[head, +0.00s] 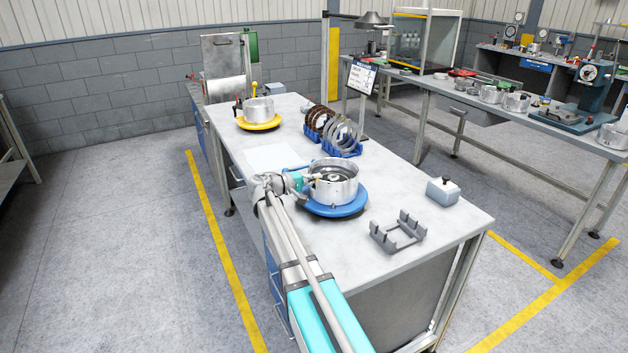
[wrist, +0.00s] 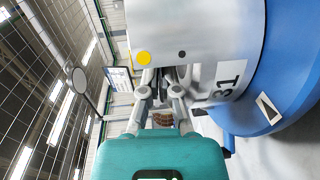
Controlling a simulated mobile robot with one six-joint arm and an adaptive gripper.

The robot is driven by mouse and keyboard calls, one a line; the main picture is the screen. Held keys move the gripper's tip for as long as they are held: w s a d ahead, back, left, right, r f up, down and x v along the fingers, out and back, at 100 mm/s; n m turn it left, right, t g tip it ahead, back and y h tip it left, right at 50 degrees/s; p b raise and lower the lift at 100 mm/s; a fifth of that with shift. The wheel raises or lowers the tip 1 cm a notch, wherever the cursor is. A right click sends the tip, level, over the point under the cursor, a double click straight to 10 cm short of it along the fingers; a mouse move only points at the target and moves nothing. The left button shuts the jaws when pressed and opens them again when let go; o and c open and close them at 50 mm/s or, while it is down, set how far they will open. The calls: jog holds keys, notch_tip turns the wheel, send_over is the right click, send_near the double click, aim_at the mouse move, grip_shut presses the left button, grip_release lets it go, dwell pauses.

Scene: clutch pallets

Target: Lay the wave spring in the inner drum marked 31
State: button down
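The metal drum (head: 335,187) stands on a round blue pallet (head: 330,209) on the near part of the bench. In the wrist view the drum wall (wrist: 200,30) carries the mark 31, a yellow dot and a dark dot. Rings and a hub show inside the drum in the head view. My gripper (head: 312,181) is at the drum's left side, close to its wall. In the wrist view my gripper (wrist: 163,76) has its fingers near the wall, with their tips partly hidden, so its opening and any hold are unclear. I cannot pick out the wave spring for certain.
A blue rack (head: 345,153) holds brown and grey rings behind the drum. Another drum (head: 258,108) stands on a yellow pallet (head: 258,123) at the far end. A grey cradle (head: 398,235) and a grey box (head: 442,191) are at right. A pale sheet (head: 272,158) lies at left.

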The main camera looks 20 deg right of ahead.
jog(key=shift+f, duration=0.4)
jog(key=c, duration=0.7)
grip_release()
jog(key=shift+s, duration=0.1)
jog(key=shift+b, duration=0.3)
jog(key=a, duration=0.6)
jog(key=shift+r+p, duration=0.3)
jog(key=shift+p, duration=0.05)
jog(key=shift+r, duration=0.1)
